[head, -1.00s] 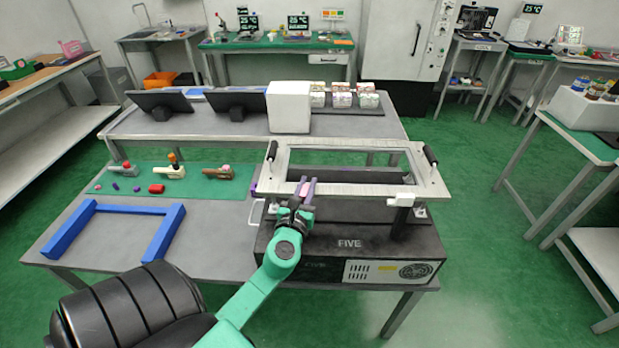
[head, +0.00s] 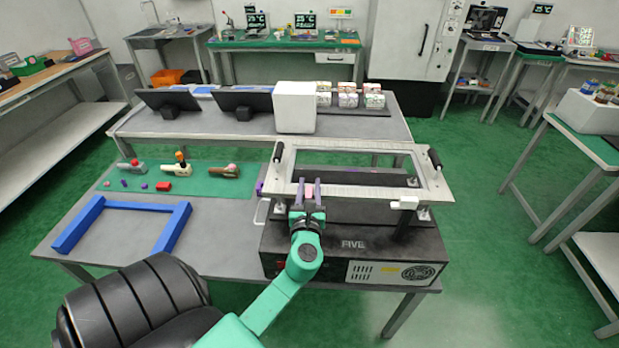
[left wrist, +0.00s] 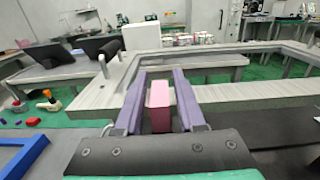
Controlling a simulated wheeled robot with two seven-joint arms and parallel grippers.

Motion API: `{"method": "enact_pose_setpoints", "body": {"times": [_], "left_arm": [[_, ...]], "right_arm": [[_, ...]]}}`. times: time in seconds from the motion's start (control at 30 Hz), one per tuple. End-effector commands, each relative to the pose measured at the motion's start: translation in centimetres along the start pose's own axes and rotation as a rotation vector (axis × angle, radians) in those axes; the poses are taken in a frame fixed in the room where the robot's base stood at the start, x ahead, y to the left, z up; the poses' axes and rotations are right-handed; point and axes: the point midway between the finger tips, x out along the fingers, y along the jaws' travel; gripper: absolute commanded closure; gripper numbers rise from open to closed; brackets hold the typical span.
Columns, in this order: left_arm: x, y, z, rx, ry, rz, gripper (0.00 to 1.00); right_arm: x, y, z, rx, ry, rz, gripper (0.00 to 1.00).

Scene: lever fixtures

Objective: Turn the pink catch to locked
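The pink catch (head: 309,191) is a small block at the front left edge of the grey frame (head: 357,193) on the black machine marked FIVE (head: 352,262). It stands upright in the left wrist view (left wrist: 160,106). My left gripper (head: 309,184) is open with its purple fingers on both sides of the catch. In the left wrist view the gripper (left wrist: 158,72) shows narrow gaps between the fingers and the pink block, though contact is hard to rule out. The catch's lower end and mount are hidden. My right gripper is not in view.
A white catch (head: 404,203) sits at the frame's front right. Black handles (head: 435,160) stand on the frame. A green mat (head: 210,187) with small lever fixtures and a blue bracket (head: 178,228) lie to the left. A white box (head: 295,107) stands behind.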

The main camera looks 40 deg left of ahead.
Motion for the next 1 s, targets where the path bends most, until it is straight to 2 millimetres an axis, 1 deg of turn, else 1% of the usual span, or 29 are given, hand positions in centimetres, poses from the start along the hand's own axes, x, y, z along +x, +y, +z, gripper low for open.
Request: {"method": "enact_pose_setpoints", "body": {"times": [0.33,0.47,0.57,0.9,1.0], "left_arm": [[-0.1,0.0,-0.1,0.0,0.001,-0.001,0.5],[-1.4,0.0,-0.3,0.001,0.002,-0.003,0.5],[-3.4,0.0,-0.4,0.0,0.003,-0.002,0.5],[-12.0,0.1,-0.5,0.0,0.005,-0.001,0.5],[-13.7,0.0,-0.4,0.001,0.003,-0.002,0.5]], "right_arm": [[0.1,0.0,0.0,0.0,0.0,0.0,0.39],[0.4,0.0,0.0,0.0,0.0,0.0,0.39],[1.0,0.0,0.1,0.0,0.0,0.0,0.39],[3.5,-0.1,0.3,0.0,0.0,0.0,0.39],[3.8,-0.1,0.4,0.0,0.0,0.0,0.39]]}}
